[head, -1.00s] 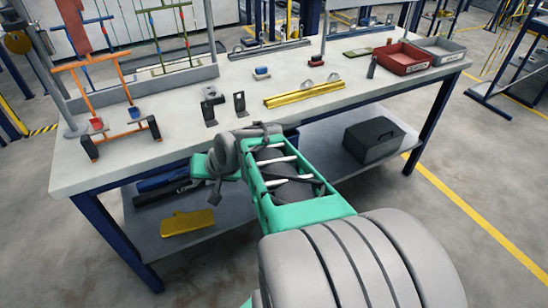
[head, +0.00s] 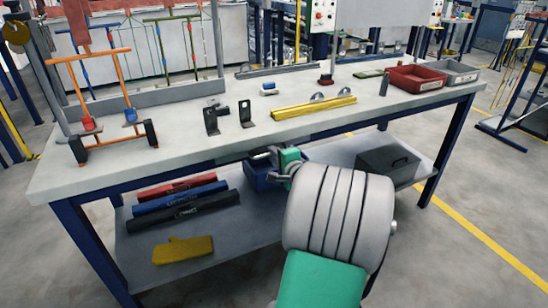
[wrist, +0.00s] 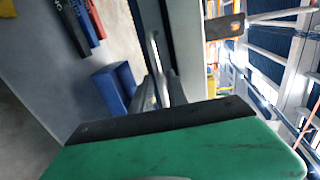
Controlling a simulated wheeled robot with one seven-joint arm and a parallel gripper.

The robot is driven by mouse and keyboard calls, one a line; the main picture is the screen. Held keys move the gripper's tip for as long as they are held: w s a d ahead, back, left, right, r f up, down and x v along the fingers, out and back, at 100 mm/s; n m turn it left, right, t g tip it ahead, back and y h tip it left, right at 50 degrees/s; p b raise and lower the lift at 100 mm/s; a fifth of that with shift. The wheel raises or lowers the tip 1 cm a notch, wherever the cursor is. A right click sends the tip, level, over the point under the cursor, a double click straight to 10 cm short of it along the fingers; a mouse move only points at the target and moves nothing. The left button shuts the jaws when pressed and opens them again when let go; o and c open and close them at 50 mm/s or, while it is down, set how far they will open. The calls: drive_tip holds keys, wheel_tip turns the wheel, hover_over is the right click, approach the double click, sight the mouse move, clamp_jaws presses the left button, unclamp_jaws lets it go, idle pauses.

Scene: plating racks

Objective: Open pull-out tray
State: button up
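The pull-out tray's front looks like the dark panel (head: 326,130) under the workbench's front edge; it appears flush with the bench, and my arm covers part of this area. In the wrist view a dark panel (wrist: 147,18) runs under the pale bench edge, with a thin light bar like a handle (wrist: 153,48) along it. My gripper (head: 258,156) is just below the bench's front edge. Its grey fingers (wrist: 160,88) point at the bar in the wrist view. The gap between them, and whether they touch the bar, is unclear.
The workbench top (head: 330,140) holds an orange rack (head: 100,95), black brackets (head: 228,117), a yellow rail (head: 313,107) and a red bin (head: 416,78). The lower shelf holds a blue box (head: 262,178), a dark case (head: 388,162) and several long boxes (head: 180,208). Floor in front is clear.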

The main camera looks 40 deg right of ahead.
drive_tip(key=shift+c, duration=0.4)
clamp_jaws()
idle(1.0)
